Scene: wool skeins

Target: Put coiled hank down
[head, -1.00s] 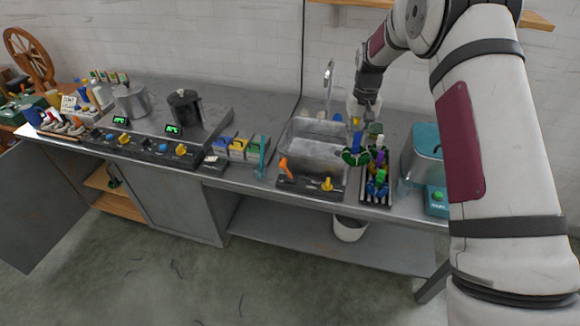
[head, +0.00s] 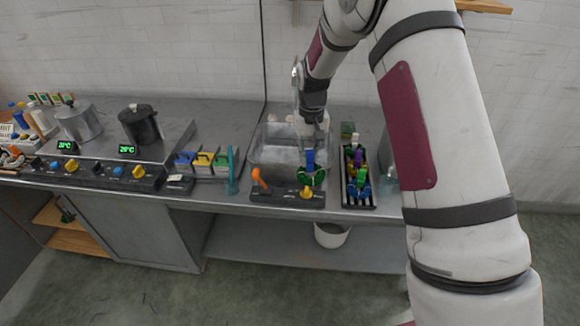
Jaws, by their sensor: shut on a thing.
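The coiled hank (head: 318,177) is a dark green ring with a blue piece (head: 310,158) at its top. My gripper (head: 312,146) is shut on it by this blue piece, and the hank hangs below the fingers. It appears in front of the right part of the metal sink (head: 262,164), near the yellow knob (head: 306,193). I cannot tell how high it is above the sink's front edge. The fingertips are small and partly hidden by the blue piece.
A black rack (head: 348,201) with several coloured skeins stands right of the sink. An orange lever (head: 260,178) and a teal upright piece (head: 231,170) are to the left. A white bucket (head: 331,236) is below.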

